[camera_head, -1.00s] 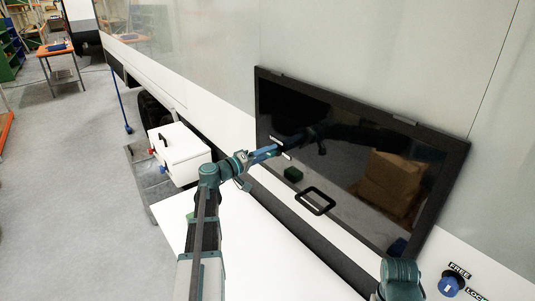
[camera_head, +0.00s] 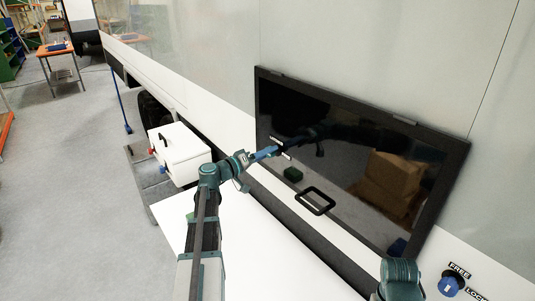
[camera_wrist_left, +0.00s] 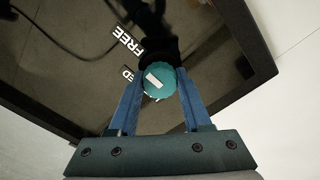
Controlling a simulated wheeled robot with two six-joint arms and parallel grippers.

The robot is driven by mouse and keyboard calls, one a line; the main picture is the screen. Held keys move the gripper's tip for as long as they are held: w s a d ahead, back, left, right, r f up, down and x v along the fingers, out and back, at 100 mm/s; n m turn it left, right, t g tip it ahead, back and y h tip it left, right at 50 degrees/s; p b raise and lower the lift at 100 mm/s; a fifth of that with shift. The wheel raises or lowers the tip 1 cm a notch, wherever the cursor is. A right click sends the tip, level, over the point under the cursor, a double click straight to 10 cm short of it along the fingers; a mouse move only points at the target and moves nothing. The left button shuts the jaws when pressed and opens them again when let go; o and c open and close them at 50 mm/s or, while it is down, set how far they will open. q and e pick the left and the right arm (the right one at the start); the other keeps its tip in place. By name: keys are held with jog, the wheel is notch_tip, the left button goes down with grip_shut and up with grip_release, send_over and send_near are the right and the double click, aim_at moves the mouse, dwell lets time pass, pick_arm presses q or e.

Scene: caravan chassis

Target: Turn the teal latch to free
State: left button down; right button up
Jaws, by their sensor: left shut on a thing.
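The teal latch (camera_wrist_left: 160,80) is a round knob with a white mark on its face, in the left wrist view. My left gripper (camera_head: 274,150) is shut on the latch, one blue finger on each side. In the head view the gripper hides the latch. Which label the white mark points to is unclear. Of my right arm only a link shows at the bottom right; its gripper is out of view.
A blue knob (camera_head: 450,284) with FREE and LOCKED labels is at the lower right. A white box (camera_head: 180,152) stands at left.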

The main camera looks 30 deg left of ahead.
pick_arm(q)
jog(key=shift+c, duration=1.7)
grip_release()
jog(key=shift+s, duration=0.1)
jog(key=v, duration=1.3)
jog(key=shift+s, duration=0.3)
jog(key=shift+a+f, duration=0.1)
jog(key=d+f+m+g, duration=0.2)
jog(key=d+f+g, duration=0.4)
jog(key=d, duration=0.5)
jog(key=d+f+m+g, duration=0.1)
jog(key=d+f+g, duration=0.3)
jog(key=d+f, duration=0.55)
jog(key=s+d+f+m+g+y+b, duration=0.1)
jog(key=s+d+f+m+g+y, duration=0.2)
jog(key=s+d, duration=0.4)
jog(key=s+d+f+m+g+y+b, duration=0.1)
jog(key=s+d+f+m+g+y, duration=0.2)
jog(key=d, duration=1.1)
jog(key=s+f+y, duration=0.2)
jog(key=s, duration=0.2)
jog(key=shift+s+d+f+g, duration=0.3)
jog(key=shift+d+f+g, duration=0.1)
